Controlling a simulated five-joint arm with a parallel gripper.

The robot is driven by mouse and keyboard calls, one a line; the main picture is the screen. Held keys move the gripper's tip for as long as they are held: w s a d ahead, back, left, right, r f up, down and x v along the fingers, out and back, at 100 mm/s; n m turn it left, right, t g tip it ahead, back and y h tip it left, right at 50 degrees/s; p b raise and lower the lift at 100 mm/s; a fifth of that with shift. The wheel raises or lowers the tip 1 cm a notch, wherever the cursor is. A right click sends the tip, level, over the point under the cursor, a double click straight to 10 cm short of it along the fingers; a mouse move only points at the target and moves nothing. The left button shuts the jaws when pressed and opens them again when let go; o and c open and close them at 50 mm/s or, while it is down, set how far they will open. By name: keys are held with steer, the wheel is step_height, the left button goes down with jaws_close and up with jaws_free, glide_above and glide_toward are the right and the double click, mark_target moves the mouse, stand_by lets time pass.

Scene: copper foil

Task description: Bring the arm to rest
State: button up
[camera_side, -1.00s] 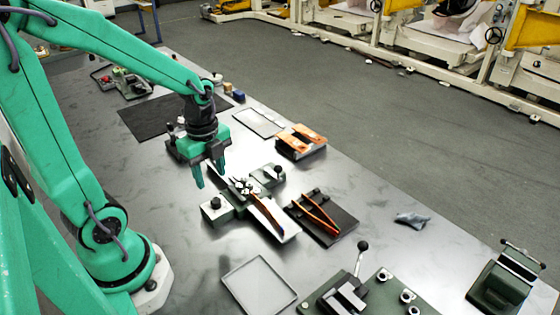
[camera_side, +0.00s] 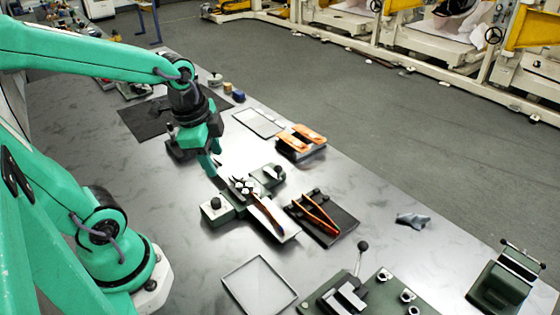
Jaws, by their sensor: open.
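My green arm reaches in from the left over the metal table (camera_side: 150,200). My gripper (camera_side: 213,163) points down, open, with nothing seen between its fingers. It hangs just behind and to the left of a dark green fixture (camera_side: 232,208) with a light tray part sloping to the right. One finger shows in front of the other in this view, so the gap looks narrow. I cannot tell its exact height above the table.
A black stand (camera_side: 328,222) with orange-handled tweezers lies right of the fixture. A block with copper-coloured pieces (camera_side: 302,140) stands behind it. An empty grey tray (camera_side: 260,286) and a lever press (camera_side: 350,295) are in front. A grey crumpled piece (camera_side: 413,219) lies right, with bare table around it.

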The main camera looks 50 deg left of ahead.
steer(key=s+d+r+n+t, duration=0.2)
steer(key=d+r+n+t, duration=0.1)
steer(key=r+n, duration=0.3)
steer(key=shift+s+r+n, duration=0.15)
steer(key=shift+s+n, duration=0.05)
steer(key=shift+n, duration=1.1)
